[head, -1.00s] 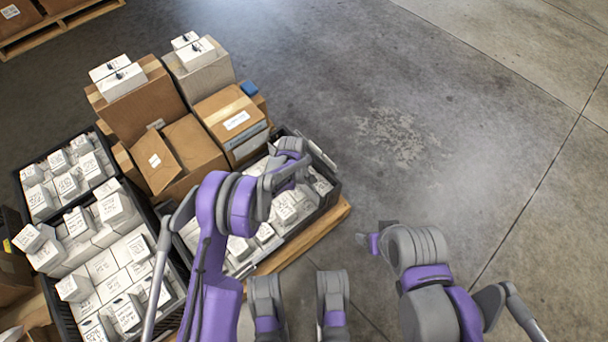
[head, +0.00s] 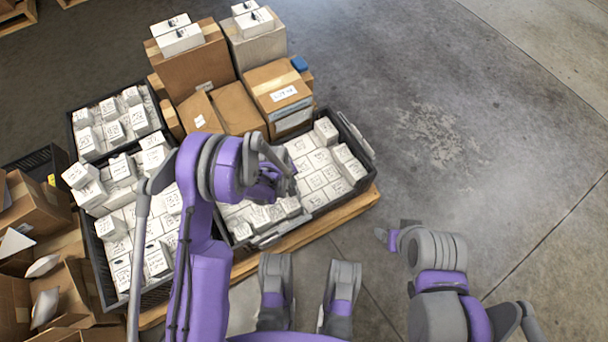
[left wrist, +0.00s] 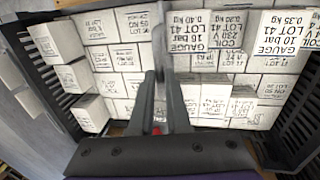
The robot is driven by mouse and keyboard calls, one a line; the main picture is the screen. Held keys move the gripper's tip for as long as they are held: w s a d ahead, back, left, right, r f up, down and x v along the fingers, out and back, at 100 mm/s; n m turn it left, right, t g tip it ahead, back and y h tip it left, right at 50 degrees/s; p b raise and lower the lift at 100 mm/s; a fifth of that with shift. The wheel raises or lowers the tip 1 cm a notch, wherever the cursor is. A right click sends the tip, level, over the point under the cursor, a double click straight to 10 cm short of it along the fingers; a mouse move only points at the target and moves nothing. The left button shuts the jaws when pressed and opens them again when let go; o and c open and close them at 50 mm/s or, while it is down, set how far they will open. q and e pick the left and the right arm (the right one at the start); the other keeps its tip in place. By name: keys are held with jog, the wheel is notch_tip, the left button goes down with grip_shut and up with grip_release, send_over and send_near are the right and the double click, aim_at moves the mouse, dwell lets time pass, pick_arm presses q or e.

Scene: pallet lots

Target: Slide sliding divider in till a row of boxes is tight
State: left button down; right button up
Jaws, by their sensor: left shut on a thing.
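The front crate (head: 349,190) is black and holds rows of white labelled boxes (head: 318,178). My left gripper (head: 287,186) is low over its left-middle part, and my own arm hides part of the boxes. In the left wrist view the left gripper (left wrist: 160,112) is shut on a thin grey upright strip (left wrist: 158,42), which looks like the sliding divider seen edge-on. White boxes (left wrist: 205,98) stand on both sides of it. A box at the left (left wrist: 93,112) sits askew near the slotted crate wall. My right gripper (head: 384,236) is over bare floor, its jaws unclear.
Cardboard cartons (head: 270,95) stand behind the front crate. More black crates of white boxes (head: 112,122) stand at the left. Open cartons (head: 75,290) lie at the lower left. The wooden pallet edge (head: 335,214) runs along the front. Floor at the right is clear.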

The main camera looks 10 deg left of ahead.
pick_arm(q)
jog(key=shift+s+a, duration=0.55)
jog(key=shift+a, duration=0.25)
jog(key=shift+s+a, duration=0.5)
jog(key=shift+a, duration=0.3)
jog(key=c, duration=0.9)
grip_release()
jog(key=r+p, duration=0.1)
jog(key=r, duration=0.2)
jog(key=s+a+r+p, duration=0.1)
jog(key=r, duration=0.3)
jog(key=r+p, duration=0.1)
jog(key=r, duration=0.2)
jog(key=shift+s+a+r, duration=0.15)
jog(key=shift+a+r, duration=0.15)
